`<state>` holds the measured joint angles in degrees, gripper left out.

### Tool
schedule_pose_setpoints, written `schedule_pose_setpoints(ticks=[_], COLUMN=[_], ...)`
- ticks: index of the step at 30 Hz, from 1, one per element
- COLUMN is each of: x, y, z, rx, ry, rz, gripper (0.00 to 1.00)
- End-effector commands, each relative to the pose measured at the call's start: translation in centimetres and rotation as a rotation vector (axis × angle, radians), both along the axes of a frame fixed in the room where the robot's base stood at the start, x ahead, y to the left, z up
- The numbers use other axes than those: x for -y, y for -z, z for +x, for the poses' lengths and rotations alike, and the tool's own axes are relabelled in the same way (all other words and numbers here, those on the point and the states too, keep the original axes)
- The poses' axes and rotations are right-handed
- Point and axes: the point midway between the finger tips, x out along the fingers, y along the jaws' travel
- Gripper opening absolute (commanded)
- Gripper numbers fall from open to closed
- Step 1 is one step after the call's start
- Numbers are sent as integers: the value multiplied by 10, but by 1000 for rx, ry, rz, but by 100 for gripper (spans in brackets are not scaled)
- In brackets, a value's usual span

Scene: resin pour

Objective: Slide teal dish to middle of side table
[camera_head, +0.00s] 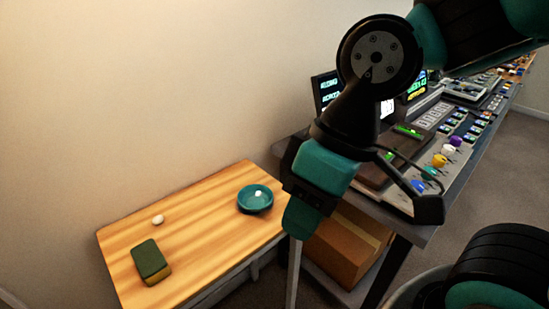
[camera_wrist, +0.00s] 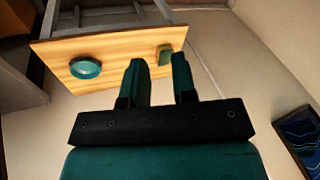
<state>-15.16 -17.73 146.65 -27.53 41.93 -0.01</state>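The teal dish (camera_head: 246,206) sits near the right end of the wooden side table (camera_head: 195,225), with a small white item in it. The dish also shows at left in the wrist view (camera_wrist: 85,75). My gripper (camera_head: 299,228) hangs to the right of the table and dish in the head view, apart from both. In the wrist view my gripper (camera_wrist: 158,72) has its two teal fingers spread with nothing between them. It is open and empty.
A green and yellow sponge (camera_head: 149,258) and a small white ball (camera_head: 158,219) lie on the table's left part. The table's middle is clear. A console bench (camera_head: 430,150) with knobs and screens stands to the right, with a cardboard box (camera_head: 345,240) beneath.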

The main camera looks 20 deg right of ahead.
Motion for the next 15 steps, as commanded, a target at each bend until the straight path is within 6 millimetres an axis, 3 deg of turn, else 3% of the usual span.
schedule_pose_setpoints(ticks=[8,11,15], x=[0,-2,5], y=[0,2,17], z=[4,24,86], rx=[-5,-36,-116], ry=[24,160,585], rz=[0,0,2], gripper=[25,25,25])
